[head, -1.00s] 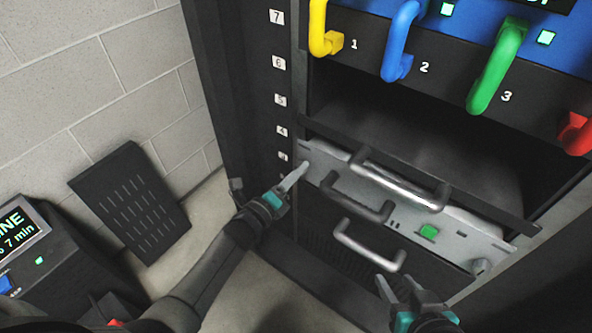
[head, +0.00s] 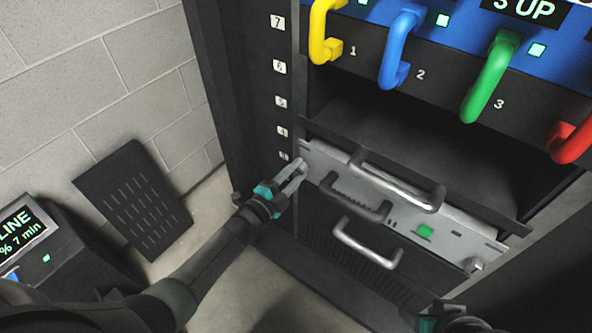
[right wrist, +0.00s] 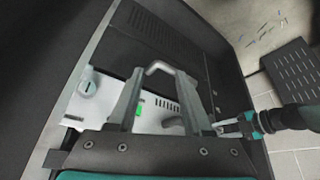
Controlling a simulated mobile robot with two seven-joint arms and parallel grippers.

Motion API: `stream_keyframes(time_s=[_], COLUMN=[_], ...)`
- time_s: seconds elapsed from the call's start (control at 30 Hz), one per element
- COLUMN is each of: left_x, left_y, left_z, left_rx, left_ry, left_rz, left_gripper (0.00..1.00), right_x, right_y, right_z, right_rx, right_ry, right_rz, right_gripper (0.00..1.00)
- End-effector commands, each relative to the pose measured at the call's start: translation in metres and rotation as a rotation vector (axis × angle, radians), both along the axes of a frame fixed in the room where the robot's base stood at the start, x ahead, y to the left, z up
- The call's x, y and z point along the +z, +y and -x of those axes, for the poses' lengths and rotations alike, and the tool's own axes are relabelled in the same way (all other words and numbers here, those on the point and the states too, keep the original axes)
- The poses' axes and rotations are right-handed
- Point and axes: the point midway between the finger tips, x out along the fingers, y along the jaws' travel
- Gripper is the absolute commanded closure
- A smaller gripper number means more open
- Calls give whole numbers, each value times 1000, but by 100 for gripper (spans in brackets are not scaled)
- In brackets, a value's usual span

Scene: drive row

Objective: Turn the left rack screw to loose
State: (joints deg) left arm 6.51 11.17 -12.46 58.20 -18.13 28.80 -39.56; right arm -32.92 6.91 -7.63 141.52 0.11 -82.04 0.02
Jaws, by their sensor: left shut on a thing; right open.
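My left gripper (head: 299,171) reaches the left end of the silver rack unit's front (head: 320,163). It is shut on the left rack screw, which its fingertips mostly hide. The screw's turn position cannot be read. The right rack screw (head: 474,265) shows at the unit's other end, and also in the right wrist view (right wrist: 88,87) with a slot in its head. My right gripper (right wrist: 160,82) is open and empty, in front of the unit. In the right wrist view my left gripper (right wrist: 228,126) is at the unit's far end.
Metal handles (head: 398,182) stick out from the unit and just below it (head: 366,243). A green light (head: 425,231) is lit on its front. Yellow, blue, green (head: 492,75) and red handles hang above an empty bay. A display box (head: 38,245) stands at the left.

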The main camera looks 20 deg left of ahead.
Motion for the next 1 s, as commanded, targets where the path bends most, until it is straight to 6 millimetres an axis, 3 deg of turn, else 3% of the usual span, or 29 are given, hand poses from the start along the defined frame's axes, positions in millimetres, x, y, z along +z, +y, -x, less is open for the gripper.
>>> stream_keyframes(time_s=[0.5, 1.0], left_x=[-1, -1], left_y=[0, 0], left_z=[0, 0], left_rx=[0, -1], left_ry=[153, 210], left_rz=[414, 579], left_gripper=[100, 100], right_x=[-7, -9], right_y=[-3, -3], right_z=[3, 2], right_rx=[-6, -6], right_ry=[39, 39], right_rz=[11, 11], right_gripper=[50, 50])
